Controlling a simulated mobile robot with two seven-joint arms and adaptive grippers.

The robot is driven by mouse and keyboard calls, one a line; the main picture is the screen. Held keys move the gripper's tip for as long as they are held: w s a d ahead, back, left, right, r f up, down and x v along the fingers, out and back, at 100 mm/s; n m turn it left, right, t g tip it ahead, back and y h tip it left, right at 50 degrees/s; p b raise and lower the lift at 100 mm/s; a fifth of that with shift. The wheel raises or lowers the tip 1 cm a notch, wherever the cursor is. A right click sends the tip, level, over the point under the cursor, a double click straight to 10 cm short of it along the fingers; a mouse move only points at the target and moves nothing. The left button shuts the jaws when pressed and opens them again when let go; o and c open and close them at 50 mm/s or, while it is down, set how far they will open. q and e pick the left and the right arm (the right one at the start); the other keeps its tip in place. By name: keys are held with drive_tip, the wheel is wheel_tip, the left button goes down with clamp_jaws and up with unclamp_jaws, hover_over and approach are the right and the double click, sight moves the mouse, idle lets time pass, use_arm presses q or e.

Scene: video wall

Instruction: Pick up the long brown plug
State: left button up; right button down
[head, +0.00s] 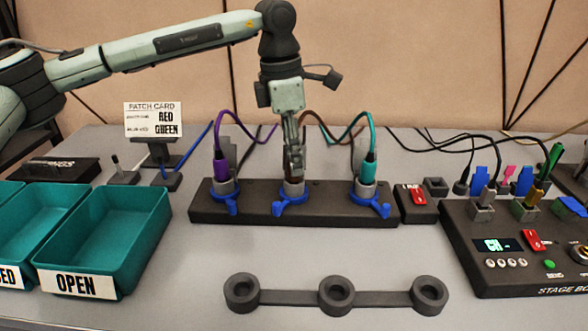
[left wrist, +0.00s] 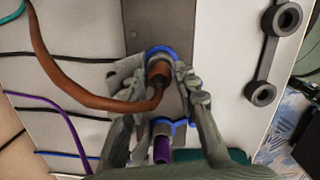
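The brown plug (left wrist: 159,72) stands in the middle socket of a dark three-socket block (head: 335,212), with a brown cable curving away from it. In the head view my left gripper (head: 294,172) is down over that middle socket and mostly hides the plug; the socket's blue winged collar (head: 291,207) shows below. In the left wrist view my left gripper (left wrist: 163,78) has its fingers spread on either side of the plug, close to it; contact is not clear. My right gripper is not in view.
A purple plug (head: 222,166) stands left and a teal plug (head: 369,168) right in the same block. Teal trays (head: 150,240) are at left, a stage box (head: 520,270) at right. A three-ring holder (head: 380,298) lies in front, with clear table around it.

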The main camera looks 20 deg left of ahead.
use_arm(q)
drive_tip(key=shift+f, duration=0.1)
drive_tip(key=shift+c, duration=0.2)
clamp_jaws()
